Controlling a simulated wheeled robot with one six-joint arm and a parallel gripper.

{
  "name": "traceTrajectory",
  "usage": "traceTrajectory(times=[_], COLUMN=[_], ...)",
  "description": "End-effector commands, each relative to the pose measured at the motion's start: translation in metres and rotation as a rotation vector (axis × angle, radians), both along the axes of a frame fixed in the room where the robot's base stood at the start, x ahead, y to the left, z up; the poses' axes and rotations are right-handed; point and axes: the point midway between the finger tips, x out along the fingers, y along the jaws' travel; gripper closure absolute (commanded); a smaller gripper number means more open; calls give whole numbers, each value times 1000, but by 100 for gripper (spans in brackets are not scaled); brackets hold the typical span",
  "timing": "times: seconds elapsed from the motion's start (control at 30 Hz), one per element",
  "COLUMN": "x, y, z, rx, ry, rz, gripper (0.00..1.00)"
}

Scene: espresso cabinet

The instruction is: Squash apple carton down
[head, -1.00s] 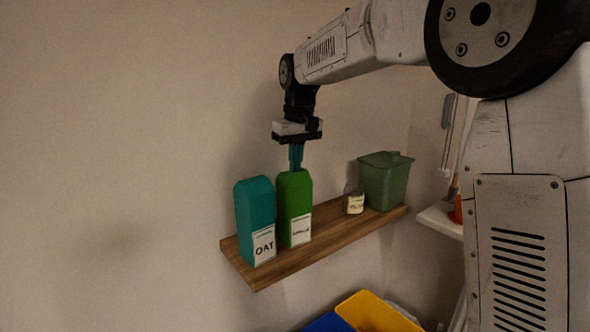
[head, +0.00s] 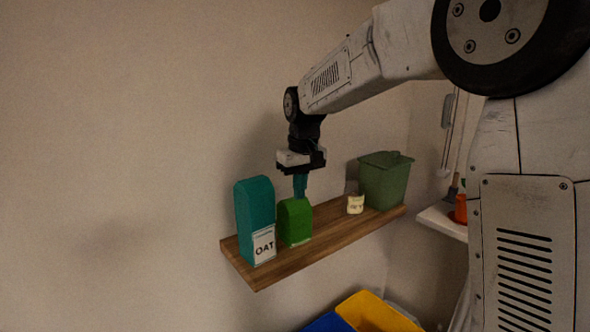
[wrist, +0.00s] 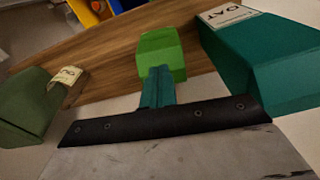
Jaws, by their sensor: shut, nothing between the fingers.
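The green carton (head: 295,222), the apple carton by its place beside the oat one, stands upright on the wooden shelf (head: 335,233) and is now short. Its label is mostly out of sight. My gripper (head: 300,192) points down with its teal fingers shut, right at the carton's top. In the wrist view the shut fingers (wrist: 159,88) reach the green carton's top (wrist: 162,50); whether they still touch it is hard to tell. The teal oat carton (head: 255,215) stands tall just left of the green one.
A small labelled container (head: 355,204) and a green lidded bin (head: 383,182) stand toward the shelf's right end. Bare shelf lies between the green carton and the small container. Yellow (head: 375,312) and blue (head: 328,323) bins are below.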

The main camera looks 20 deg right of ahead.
Motion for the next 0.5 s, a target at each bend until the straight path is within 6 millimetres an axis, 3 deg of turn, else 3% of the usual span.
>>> traceTrajectory(times=[0.1,0.37,0.5], x=[-11,-11,-12], y=[-3,-3,-3], z=[4,4,16], rx=[0,0,0], ry=[0,0,-1], rz=[0,0,0], gripper=[100,100,100])
